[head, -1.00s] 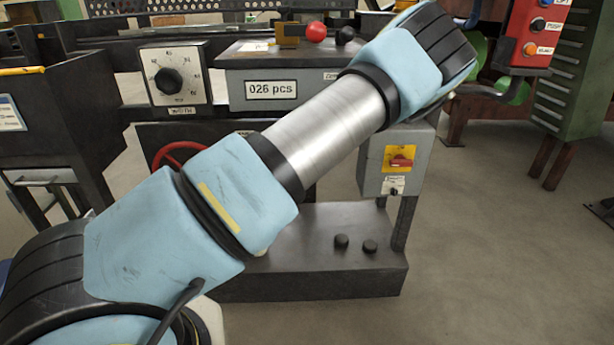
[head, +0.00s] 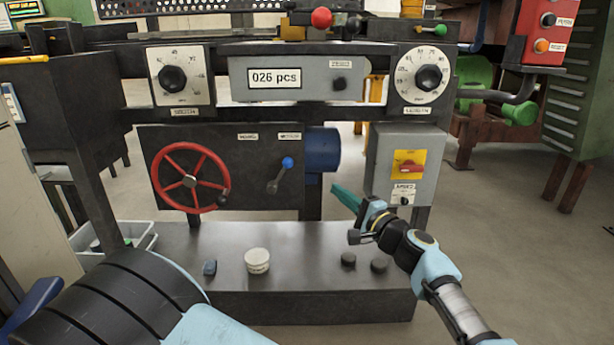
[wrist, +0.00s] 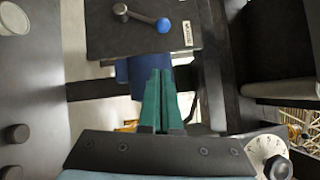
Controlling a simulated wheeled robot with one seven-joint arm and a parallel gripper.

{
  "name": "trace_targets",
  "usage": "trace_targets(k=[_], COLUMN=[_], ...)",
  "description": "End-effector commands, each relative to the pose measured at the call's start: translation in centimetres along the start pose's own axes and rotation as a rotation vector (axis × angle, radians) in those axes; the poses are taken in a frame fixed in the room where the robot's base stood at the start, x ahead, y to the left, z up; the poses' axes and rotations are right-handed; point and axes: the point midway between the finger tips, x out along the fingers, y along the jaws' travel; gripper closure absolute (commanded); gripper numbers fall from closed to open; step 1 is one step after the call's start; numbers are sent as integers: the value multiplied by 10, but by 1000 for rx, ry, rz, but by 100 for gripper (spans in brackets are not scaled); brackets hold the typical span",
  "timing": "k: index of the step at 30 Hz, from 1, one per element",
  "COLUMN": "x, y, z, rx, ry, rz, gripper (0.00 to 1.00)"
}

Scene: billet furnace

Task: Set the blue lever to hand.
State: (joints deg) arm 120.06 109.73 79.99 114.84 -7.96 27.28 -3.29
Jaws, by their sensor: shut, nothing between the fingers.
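The blue lever (head: 279,176) is a short grey arm with a blue ball knob, on the right part of a dark panel (head: 230,205). Its knob points up and slightly right, towards the right one of two small labels (head: 289,136); I cannot read them surely. In the wrist view the lever (wrist: 142,17) is at the top, its knob to the right of its pivot. My gripper (head: 337,189) is right of the lever and slightly lower, apart from it. Its green fingers (wrist: 161,74) are together with nothing between them.
A red handwheel (head: 190,178) is on the same panel, left of the lever. A blue cylinder (head: 322,150) sits at the panel's right edge. A grey switch box (head: 383,165) stands right of my gripper. A white stack (head: 257,261) and dark knobs (head: 348,259) are on the base below.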

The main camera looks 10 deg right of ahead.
Motion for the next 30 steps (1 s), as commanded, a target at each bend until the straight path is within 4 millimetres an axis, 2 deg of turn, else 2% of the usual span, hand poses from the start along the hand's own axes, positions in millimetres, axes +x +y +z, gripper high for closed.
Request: trace_targets(k=[10, 14, 19, 30], x=[-2, 4, 27, 102], y=[-2, -1, -1, -2], z=[-2, -2, -1, -1], rx=[-2, -1, -2, -1], ry=[6, 5, 2, 2], rz=[-6, -5, -5, -5], gripper=[100, 100, 100, 100])
